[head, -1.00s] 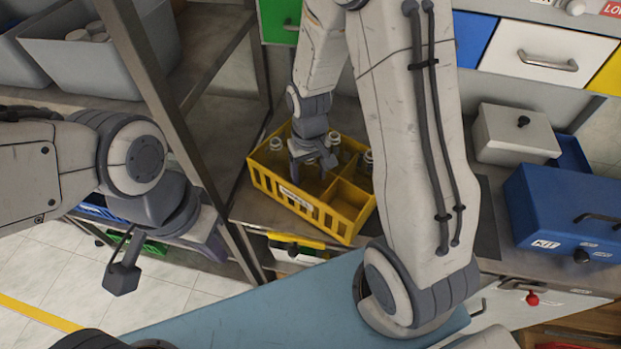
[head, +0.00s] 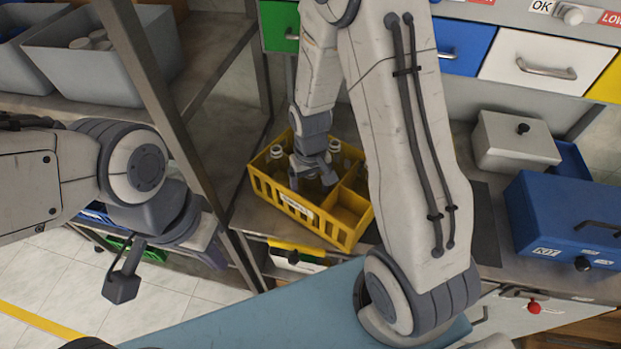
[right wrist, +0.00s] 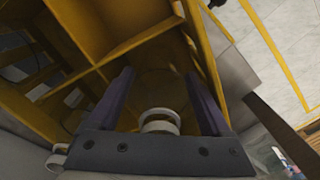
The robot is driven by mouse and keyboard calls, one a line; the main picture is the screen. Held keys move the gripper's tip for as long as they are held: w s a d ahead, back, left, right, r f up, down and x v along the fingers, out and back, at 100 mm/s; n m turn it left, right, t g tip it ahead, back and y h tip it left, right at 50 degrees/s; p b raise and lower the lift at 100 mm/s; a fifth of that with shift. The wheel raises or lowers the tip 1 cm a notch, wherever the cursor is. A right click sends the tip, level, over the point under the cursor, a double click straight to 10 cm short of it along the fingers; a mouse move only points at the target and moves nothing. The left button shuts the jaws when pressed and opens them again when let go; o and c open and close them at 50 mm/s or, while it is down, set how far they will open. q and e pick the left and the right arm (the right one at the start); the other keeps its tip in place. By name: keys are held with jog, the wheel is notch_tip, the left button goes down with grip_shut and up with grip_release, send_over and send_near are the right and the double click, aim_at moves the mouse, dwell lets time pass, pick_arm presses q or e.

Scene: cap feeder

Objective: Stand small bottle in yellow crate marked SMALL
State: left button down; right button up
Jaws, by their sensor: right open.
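The yellow crate (head: 332,229) stands on the bench, split into compartments, with a white label on its front wall. My right gripper (head: 312,178) reaches down into the crate's left part. In the right wrist view my right gripper (right wrist: 163,100) is open, and a small bottle with a pale round top (right wrist: 160,121) stands between its fingers. The fingers are apart from it. Other bottles, one at the left (head: 276,154) and one behind the gripper (head: 335,148), stand in the crate. My left gripper (head: 122,286) hangs away from the crate; its finger gap is unclear.
A blue KIT box (head: 545,225) and a grey lidded box (head: 512,140) stand right of the crate. A shelf post (head: 175,120) rises at the left, with grey bins (head: 105,65) behind it. The crate's front right compartment looks empty.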

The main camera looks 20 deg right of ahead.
notch_tip(320, 180, up, 11)
jog(key=shift+r+b, duration=0.2)
jog(key=shift+b, duration=0.4)
jog(key=s+a+r+n, duration=0.2)
jog(key=s+a, duration=0.4)
jog(key=s, duration=0.3)
jog(key=s+a+r+n+y, duration=0.1)
jog(key=s+a+r+n, duration=0.2)
jog(key=s, duration=0.6)
jog(key=a+n, duration=0.2)
jog(key=a, duration=0.1)
jog(key=shift+a, duration=0.25)
jog(key=shift+r, duration=0.1)
